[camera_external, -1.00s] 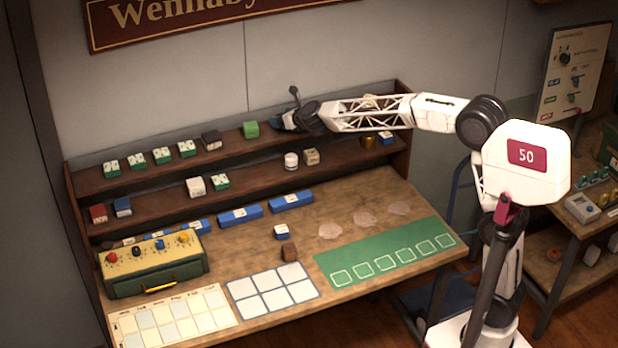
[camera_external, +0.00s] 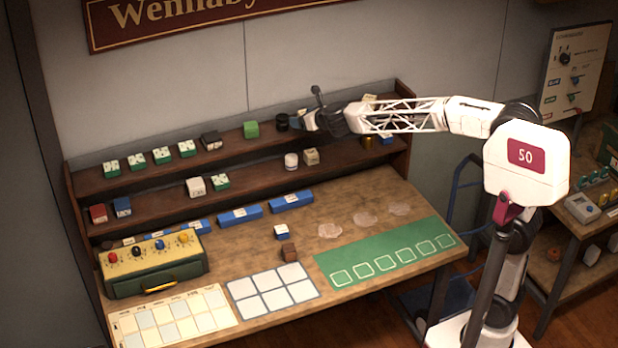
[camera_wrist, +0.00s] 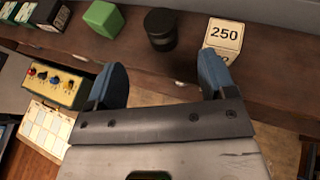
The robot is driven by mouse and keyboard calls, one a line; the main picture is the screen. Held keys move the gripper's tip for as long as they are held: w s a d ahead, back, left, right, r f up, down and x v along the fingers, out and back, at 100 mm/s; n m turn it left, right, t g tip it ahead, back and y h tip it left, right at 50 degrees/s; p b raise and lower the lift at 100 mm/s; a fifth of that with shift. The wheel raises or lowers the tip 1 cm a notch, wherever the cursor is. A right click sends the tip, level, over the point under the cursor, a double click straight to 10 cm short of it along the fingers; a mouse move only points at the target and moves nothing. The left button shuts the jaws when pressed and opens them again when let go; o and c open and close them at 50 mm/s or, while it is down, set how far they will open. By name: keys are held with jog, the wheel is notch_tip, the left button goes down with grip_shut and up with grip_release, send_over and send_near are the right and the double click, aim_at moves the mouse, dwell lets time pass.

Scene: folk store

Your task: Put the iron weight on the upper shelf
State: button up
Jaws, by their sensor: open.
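A dark cylinder, apparently the iron weight (camera_external: 282,122), stands upright on the upper shelf (camera_external: 232,140), just right of a green block (camera_external: 251,129). In the wrist view the dark cylinder (camera_wrist: 160,28) stands beyond my fingertips, roughly centred between them. My gripper (camera_external: 306,120) is just right of it in the external view. In the wrist view my gripper (camera_wrist: 164,75) has its two blue fingers wide apart, with nothing between them and a gap to the cylinder.
A cream block marked 250 (camera_wrist: 224,36) stands on the shelf close beyond my right finger. The green block (camera_wrist: 103,18) is left of the cylinder. A white jar (camera_external: 291,160) and a tan block (camera_external: 311,157) stand on the lower shelf.

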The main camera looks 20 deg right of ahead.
jog(key=shift+s+d+r, duration=0.1)
jog(key=shift+s+r, duration=0.05)
jog(key=shift+s, duration=0.2)
jog(key=shift+d, duration=0.1)
dwell(0.5)
jog(key=s+d+f+n+g+y, duration=0.1)
jog(key=s+d+f+n+g, duration=0.25)
jog(key=s+d+n, duration=1.4)
jog(key=s+d+f+n+g+h, duration=0.3)
jog(key=s+d+f+n, duration=0.4)
jog(key=s+d, duration=0.4)
jog(key=s+d+f+n+g+h, duration=0.3)
jog(key=s+d+f+n, duration=0.4)
jog(key=s+d, duration=0.5)
jog(key=s+f, duration=0.1)
jog(key=s, duration=0.3)
jog(key=shift+d, duration=0.25)
